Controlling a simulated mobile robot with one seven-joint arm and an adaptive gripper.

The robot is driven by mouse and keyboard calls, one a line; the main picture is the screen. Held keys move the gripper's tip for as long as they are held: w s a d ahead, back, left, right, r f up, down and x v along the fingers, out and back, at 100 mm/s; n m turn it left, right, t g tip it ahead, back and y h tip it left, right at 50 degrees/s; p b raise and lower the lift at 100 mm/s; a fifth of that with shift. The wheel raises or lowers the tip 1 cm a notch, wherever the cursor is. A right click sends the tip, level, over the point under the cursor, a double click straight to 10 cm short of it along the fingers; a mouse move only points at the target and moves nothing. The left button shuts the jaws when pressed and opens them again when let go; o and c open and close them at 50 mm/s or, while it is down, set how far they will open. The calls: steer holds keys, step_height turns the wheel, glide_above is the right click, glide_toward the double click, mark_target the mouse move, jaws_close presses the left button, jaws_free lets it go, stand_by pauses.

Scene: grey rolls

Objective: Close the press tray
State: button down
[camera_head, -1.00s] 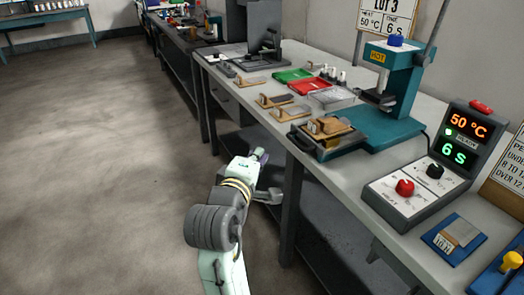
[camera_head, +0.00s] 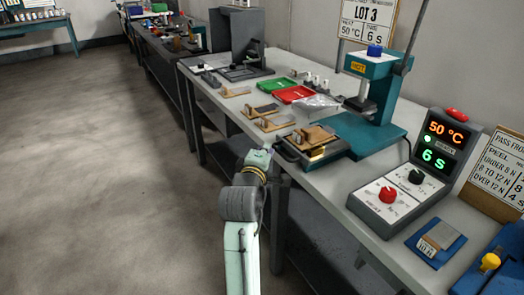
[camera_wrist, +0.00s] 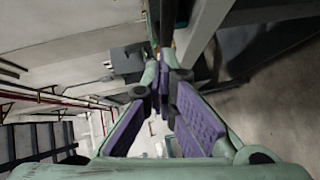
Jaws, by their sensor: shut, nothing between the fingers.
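The press tray (camera_head: 290,155) is a dark plate with a handle at its front. It sticks out from the teal press (camera_head: 372,90) toward the table's front edge. A wooden piece (camera_head: 318,134) with a brass-coloured part lies on it. My gripper (camera_head: 266,149) is at the front edge of the table, just left of the tray's handle. I cannot tell whether they touch. In the wrist view my gripper (camera_wrist: 162,88) shows purple pads, with the fingertips together and nothing between them. The tray cannot be made out in that view.
A control box (camera_head: 400,190) showing 50 °C and 6 S stands right of the press. Wooden pieces (camera_head: 270,122), a green tray (camera_head: 278,85) and a red tray (camera_head: 296,94) lie to the left. The floor (camera_head: 110,170) left of the table is clear.

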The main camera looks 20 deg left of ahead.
mark_target(292, 139)
steer(key=w+d+p, duration=0.1)
steer(key=w, duration=0.1)
steer(key=w+d+p, duration=0.1)
steer(key=w+d, duration=0.1)
steer(key=w+d+p, duration=0.1)
steer(key=w+d, duration=0.1)
steer(key=shift+w+r, duration=0.1)
steer(key=shift+w, duration=0.1)
steer(key=shift+w+d, duration=0.3)
steer(key=shift+a, duration=0.1)
